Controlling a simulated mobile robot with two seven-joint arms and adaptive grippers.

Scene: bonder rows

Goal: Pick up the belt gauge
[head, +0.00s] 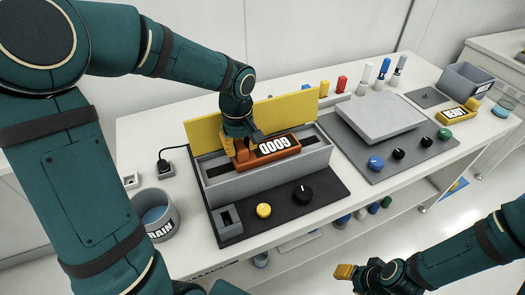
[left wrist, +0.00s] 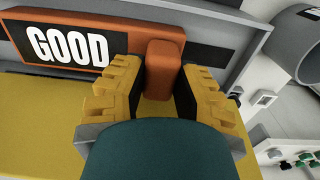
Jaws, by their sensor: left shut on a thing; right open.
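The belt gauge, an orange block with a black plate reading GOOD, shows in the head view (head: 275,148) and the left wrist view (left wrist: 98,42). It is at the long grey trough (head: 222,188) with the raised yellow lid (head: 290,108); I cannot tell whether it touches the trough. My left gripper (head: 240,152) is shut on the gauge's orange end tab, with a yellow finger on each side in the left wrist view (left wrist: 160,85). My right gripper (head: 352,272) is open and empty at the lower right, off the bench's front.
A black panel with a yellow knob (head: 263,210) and a black knob (head: 303,194) lies before the trough. A grey cup (head: 162,228) marked DRAIN stands left. Right are a grey plate machine (head: 376,116), a grey bin (head: 462,82) and a yellow READY box (head: 452,117).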

